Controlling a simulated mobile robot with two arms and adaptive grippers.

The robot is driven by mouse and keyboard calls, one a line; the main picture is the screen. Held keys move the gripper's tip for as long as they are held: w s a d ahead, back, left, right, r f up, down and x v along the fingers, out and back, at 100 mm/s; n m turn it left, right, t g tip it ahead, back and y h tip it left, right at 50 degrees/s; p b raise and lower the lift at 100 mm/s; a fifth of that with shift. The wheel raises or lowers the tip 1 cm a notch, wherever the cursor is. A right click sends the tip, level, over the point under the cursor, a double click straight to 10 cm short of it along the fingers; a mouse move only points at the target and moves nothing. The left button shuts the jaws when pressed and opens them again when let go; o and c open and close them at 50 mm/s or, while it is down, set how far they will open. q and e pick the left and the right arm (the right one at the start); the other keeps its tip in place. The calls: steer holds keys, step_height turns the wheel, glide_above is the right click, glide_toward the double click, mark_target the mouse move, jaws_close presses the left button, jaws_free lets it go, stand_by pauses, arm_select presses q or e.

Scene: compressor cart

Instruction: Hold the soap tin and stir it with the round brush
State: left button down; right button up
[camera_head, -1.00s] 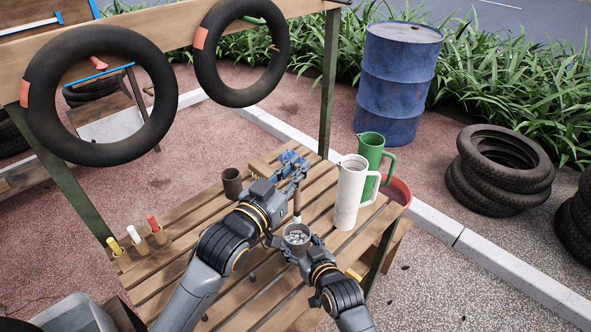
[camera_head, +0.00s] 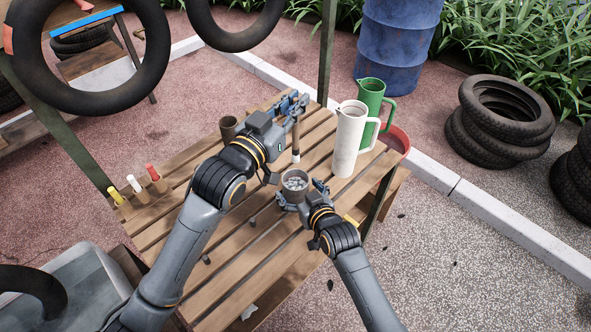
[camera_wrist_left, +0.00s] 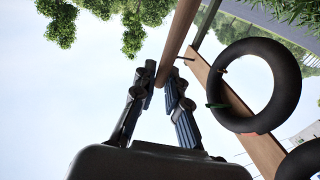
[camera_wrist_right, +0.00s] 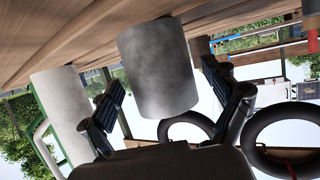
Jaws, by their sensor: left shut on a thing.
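The soap tin (camera_head: 297,174) is a grey cup with pale contents, on the slatted bench. My right gripper (camera_head: 302,196) is low at the tin. In the right wrist view the tin (camera_wrist_right: 160,70) stands between the spread fingers, with small gaps seeming to show at its sides.
A white pitcher (camera_head: 347,145) and a green pitcher (camera_head: 371,100) stand right of the tin, near a red bowl (camera_head: 397,142). A brown cup (camera_head: 228,126) is at the left. A wooden holder with coloured markers (camera_head: 140,197) sits at the left edge. Tyres (camera_head: 90,97) hang above.

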steer(key=v, duration=1.2)
